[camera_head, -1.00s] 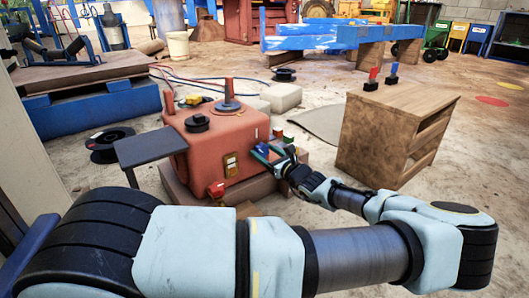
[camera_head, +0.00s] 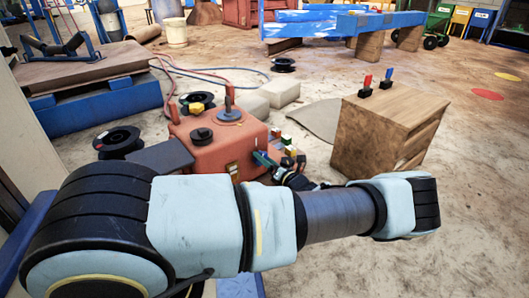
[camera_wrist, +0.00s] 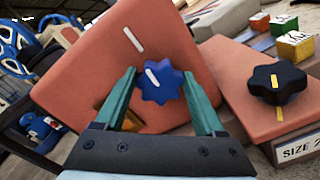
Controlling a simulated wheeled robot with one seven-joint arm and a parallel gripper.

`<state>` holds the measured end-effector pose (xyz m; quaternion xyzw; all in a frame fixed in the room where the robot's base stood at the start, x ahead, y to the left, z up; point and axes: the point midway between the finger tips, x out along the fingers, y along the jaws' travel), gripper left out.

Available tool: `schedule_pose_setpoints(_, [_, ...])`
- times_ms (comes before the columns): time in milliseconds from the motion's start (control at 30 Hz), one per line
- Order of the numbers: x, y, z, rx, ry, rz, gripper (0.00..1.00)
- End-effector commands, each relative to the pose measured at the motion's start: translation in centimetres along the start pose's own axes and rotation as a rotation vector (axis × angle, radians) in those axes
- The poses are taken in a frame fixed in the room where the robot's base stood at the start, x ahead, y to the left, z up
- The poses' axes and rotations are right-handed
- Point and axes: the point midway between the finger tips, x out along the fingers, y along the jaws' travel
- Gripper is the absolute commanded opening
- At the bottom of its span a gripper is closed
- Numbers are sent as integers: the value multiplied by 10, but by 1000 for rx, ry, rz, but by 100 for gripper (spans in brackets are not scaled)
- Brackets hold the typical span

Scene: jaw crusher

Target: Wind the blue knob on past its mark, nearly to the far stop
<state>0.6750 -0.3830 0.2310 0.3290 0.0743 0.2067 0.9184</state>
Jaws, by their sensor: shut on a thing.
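The blue knob (camera_wrist: 157,83) sits on the face of the red-orange housing (camera_wrist: 85,88), between the fingertips of my gripper (camera_wrist: 160,78) in the wrist view. The two green fingers are closed on its lobed rim from both sides. A white pointer line on the knob slants up and to the left. A white mark (camera_wrist: 133,39) on the housing lies up and left of the knob, and the pointer is roughly in line with it. In the head view my gripper (camera_head: 263,159) is at the housing's right side, where the knob is mostly hidden.
A black knob (camera_wrist: 278,83) with a yellow line sits on a red block labelled "SIZE 2" to the right. Small colored cubes (camera_wrist: 294,44) stand behind it. A wooden cabinet (camera_head: 378,140) with red and blue levers stands right of the housing.

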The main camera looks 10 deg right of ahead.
Motion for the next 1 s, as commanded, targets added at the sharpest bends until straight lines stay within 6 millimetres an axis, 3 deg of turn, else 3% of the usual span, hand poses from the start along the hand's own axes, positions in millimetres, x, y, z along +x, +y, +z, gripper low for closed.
schedule_pose_setpoints(1000, [0, -7, -4, 966, 1, 0, 16])
